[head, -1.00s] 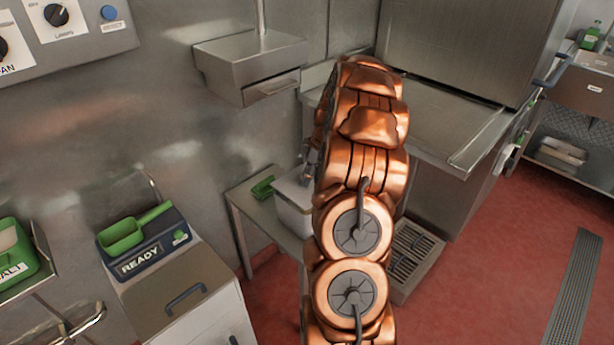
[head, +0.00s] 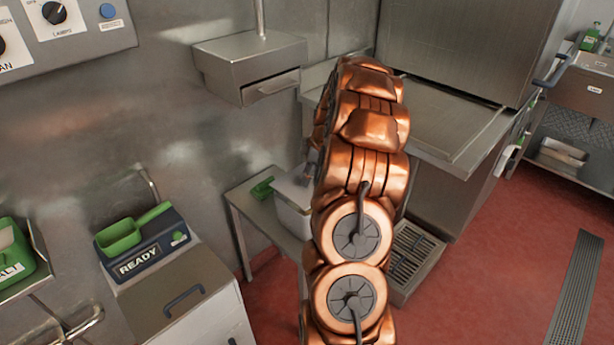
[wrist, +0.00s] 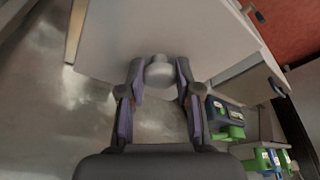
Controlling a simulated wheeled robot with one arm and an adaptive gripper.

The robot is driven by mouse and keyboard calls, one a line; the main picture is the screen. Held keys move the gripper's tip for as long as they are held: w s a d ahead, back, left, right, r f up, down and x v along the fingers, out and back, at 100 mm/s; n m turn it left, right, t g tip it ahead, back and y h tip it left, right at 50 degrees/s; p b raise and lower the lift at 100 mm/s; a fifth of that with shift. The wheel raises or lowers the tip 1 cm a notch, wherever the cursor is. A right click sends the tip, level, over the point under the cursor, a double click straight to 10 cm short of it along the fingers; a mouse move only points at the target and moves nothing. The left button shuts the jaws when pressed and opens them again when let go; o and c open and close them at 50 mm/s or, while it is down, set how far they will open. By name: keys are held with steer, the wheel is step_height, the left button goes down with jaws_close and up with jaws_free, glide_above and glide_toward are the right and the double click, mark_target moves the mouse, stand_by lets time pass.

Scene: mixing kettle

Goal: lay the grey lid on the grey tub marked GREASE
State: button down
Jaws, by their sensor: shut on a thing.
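In the wrist view my gripper (wrist: 158,80) has its two fingers closed on the round knob of the grey lid (wrist: 205,35). The lid is a broad, flat, light grey plate that fills the upper middle of that view. In the head view a light grey tub (head: 292,217) stands on a low steel table, its right side hidden behind my copper arm. No GREASE marking shows on its visible part. My gripper is almost wholly hidden behind the arm there. I cannot tell whether the lid touches the tub's rim.
The low steel table (head: 238,198) also holds a green object (head: 262,188) left of the tub. A READY station with a green scoop (head: 122,236) stands at the lower left. A steel box (head: 250,68) hangs on the wall above. A floor grate (head: 416,250) lies right of my arm.

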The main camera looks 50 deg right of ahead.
steer(key=shift+f, duration=0.15)
steer(key=shift+f+b, duration=0.8)
steer(key=shift+f, duration=0.25)
steer(key=shift+f+b, duration=0.2)
steer(key=shift+b, duration=0.15)
stand_by(0.4)
steer(key=c, duration=0.7)
jaws_free()
steer(key=shift+o, duration=0.3)
steer(key=o, duration=0.4)
steer(key=shift+r, duration=0.15)
steer(key=shift+b+v, duration=0.4)
steer(key=shift+v, duration=3.05)
